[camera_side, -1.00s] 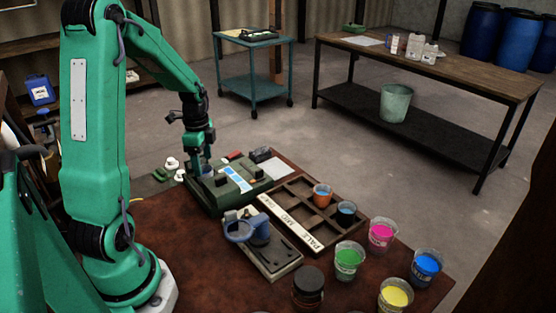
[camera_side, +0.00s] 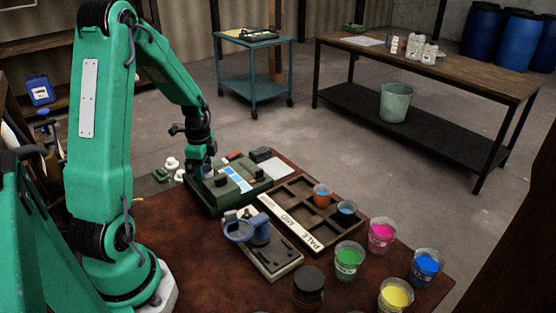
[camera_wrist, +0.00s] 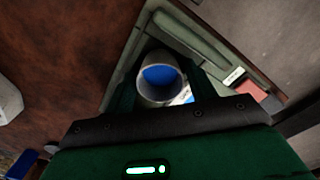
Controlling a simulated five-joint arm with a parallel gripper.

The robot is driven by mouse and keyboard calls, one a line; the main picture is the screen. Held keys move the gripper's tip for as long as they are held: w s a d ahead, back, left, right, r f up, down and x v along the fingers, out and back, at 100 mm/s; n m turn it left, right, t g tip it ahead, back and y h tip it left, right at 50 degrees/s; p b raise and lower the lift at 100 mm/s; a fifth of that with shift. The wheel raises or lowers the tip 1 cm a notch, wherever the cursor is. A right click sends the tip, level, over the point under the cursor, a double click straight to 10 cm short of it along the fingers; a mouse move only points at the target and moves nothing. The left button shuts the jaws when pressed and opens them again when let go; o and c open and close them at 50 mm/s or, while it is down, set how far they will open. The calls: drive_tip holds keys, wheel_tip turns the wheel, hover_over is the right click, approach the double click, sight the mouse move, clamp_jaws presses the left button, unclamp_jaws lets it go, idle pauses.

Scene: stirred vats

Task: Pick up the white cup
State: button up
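The white cup (camera_wrist: 162,80) holds blue liquid and stands on the green stirring device (camera_side: 230,198), seen from above in the wrist view. In the side view its small pale shape (camera_side: 208,170) is mostly hidden by my gripper (camera_side: 206,168). In the wrist view my gripper (camera_wrist: 163,88) has one dark finger on each side of the cup. The fingers look apart around it, with a narrow gap showing at the right; contact at the left is unclear.
A wooden palette tray (camera_side: 292,222) with an orange and a dark cup lies right of the device. Pink (camera_side: 382,235), green (camera_side: 348,258), blue (camera_side: 426,267) and yellow (camera_side: 396,296) cups and a dark jar (camera_side: 308,288) fill the near right.

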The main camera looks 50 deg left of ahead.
drive_tip(key=c, duration=0.7)
drive_tip(key=shift+r, duration=0.15)
drive_tip(key=shift+c, duration=0.2)
wheel_tip(320, 180, up, 10)
idle(0.5)
